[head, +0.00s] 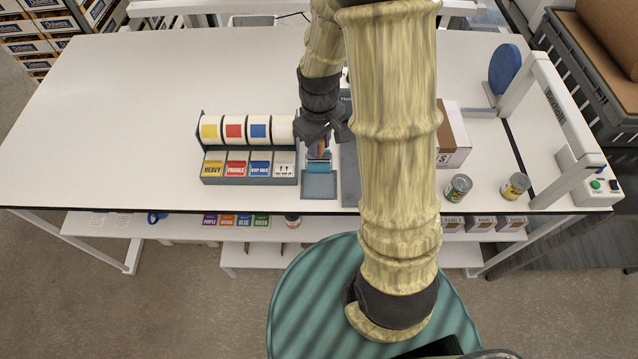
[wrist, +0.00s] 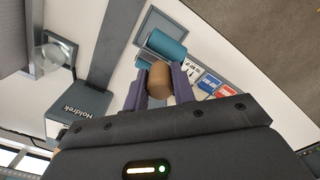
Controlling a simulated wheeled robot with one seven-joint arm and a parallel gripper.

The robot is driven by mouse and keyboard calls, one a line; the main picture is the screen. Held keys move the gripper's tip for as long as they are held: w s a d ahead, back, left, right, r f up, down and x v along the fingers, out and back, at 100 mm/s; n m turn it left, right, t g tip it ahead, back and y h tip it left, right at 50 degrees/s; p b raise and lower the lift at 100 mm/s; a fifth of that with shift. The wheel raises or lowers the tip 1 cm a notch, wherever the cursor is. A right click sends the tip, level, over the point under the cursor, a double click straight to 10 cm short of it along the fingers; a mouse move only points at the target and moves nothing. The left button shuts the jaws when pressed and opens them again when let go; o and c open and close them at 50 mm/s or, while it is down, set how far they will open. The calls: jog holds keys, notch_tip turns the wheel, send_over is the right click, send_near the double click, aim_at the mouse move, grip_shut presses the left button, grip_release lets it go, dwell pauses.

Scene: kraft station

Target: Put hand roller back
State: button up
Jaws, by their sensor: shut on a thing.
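The hand roller has a brown handle (wrist: 160,78) and a teal roller (wrist: 166,46). My gripper (wrist: 160,88) is shut on the brown handle in the wrist view. In the head view my gripper (head: 318,140) points down at the right end of the label rack. The teal roller (head: 319,167) shows just below it, over or at a small grey-blue tray (head: 319,187). Whether the roller touches the tray is not clear. My arm hides part of the area to the right.
A label rack (head: 248,180) with rolls and cards stands just left of the tray. A dark box marked Holdrek (wrist: 80,112) is near my gripper. A carton (head: 453,135) and two cans (head: 458,187) (head: 515,186) stand right. The table's left side is clear.

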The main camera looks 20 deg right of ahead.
aim_at(319, 158)
jog(key=shift+f, duration=0.1)
jog(key=shift+f+p, duration=0.75)
jog(key=shift+f, duration=2.05)
jog(key=shift+f, duration=0.1)
jog(key=shift+f+p, duration=0.6)
jog(key=shift+f, duration=1.4)
jog(key=shift+f, duration=0.15)
jog(key=o, duration=0.8)
jog(key=shift+o, duration=0.2)
